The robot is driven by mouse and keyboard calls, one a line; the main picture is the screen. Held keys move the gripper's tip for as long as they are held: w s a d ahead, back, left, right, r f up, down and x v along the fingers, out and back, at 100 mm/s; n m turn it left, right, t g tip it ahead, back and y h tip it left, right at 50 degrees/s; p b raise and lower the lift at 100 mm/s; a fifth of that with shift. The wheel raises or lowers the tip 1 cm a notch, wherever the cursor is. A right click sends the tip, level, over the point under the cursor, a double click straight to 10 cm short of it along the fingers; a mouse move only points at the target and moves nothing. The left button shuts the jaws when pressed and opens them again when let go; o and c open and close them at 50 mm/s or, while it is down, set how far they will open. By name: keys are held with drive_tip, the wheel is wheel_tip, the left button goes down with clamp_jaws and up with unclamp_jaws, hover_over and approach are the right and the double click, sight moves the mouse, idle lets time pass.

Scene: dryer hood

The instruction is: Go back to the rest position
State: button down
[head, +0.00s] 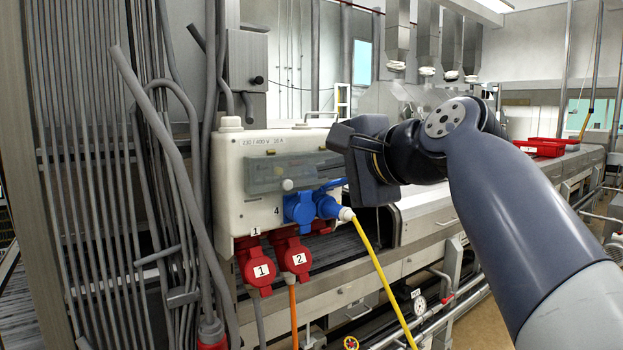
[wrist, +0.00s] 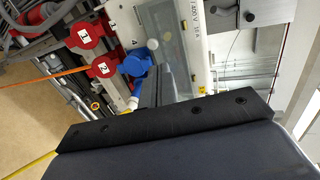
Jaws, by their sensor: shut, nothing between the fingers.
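My gripper shows in the head view as a dark block (head: 362,158) at the end of my arm, in front of the right side of the white power box (head: 232,190). In the wrist view my gripper (wrist: 149,88) is shut and empty, its narrow fingers pointing toward the box, near the blue plugs. How far the fingertips are from the box is hard to tell. A grey cover (head: 285,172) is on the box front. Below it are a blue socket (head: 299,208) with a blue plug and yellow cable, and two red sockets numbered 1 (head: 258,268) and 2 (head: 295,257).
Grey pipes and conduits (head: 150,200) stand left of the box. A yellow cable (head: 378,265) hangs from the blue plug, and an orange cable (head: 294,315) runs below socket 2. A long machine with red trays (head: 540,148) extends behind my arm.

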drive_tip(key=shift+v, duration=1.65)
drive_tip(key=shift+a+r, duration=0.1)
drive_tip(key=shift+r, duration=0.1)
drive_tip(key=shift+w+a, duration=0.1)
